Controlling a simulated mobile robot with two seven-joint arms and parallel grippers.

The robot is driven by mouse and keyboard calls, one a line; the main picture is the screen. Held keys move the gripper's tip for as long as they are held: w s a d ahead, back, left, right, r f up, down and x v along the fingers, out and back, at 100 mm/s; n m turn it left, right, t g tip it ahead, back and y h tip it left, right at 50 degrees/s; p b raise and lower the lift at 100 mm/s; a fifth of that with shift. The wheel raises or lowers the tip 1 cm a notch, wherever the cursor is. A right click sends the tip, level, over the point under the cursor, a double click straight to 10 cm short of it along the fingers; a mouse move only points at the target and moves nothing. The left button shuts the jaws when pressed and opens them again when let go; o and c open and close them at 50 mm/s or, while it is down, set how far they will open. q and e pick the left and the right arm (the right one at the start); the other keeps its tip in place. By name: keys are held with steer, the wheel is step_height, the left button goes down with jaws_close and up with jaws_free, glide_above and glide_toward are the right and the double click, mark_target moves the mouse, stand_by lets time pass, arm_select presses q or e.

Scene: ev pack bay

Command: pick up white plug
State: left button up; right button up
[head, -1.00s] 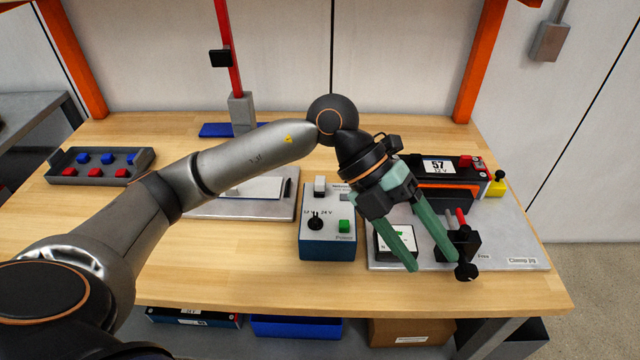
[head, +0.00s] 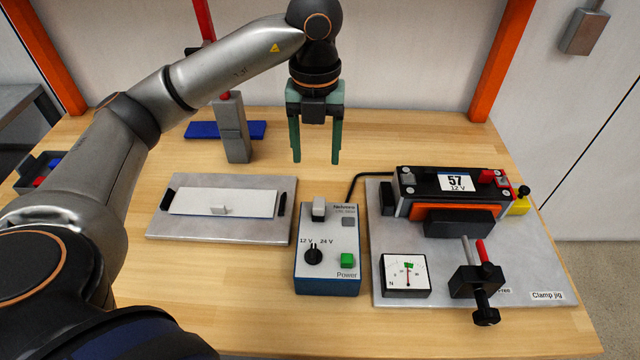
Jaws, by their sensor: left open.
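A small white block, which may be the white plug (head: 319,209), stands upright at the top left of the blue tester box (head: 328,288). Another small white piece (head: 218,209) sits at the front of a white panel; I cannot tell whether it is a plug or a handle. My left gripper (head: 316,161) points down with its green fingers apart and nothing between them. In the picture it is above the tester box, near the upright white block and apart from it. My right gripper is out of view.
A grey plate (head: 225,236) lies left of the tester. The clamp jig plate (head: 450,292) on the right bears a battery (head: 455,183), a meter (head: 405,276) and a black clamp (head: 476,282). A grey post (head: 234,130) stands behind.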

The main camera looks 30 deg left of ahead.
arm_select(q)
glide_above(319, 199)
steer(key=f, duration=0.6)
steer(key=shift+s+a+f, duration=0.1)
steer(key=shift+s+f, duration=0.15)
steer(key=shift+f, duration=0.05)
steer(key=shift+w+f+p, duration=0.15)
steer(key=shift+f+p, duration=0.15)
steer(key=shift+f, duration=1.15)
steer(key=shift+w+f+p, duration=0.1)
steer(key=shift+f+p, duration=0.15)
steer(key=shift+f, duration=1.15)
jaws_close()
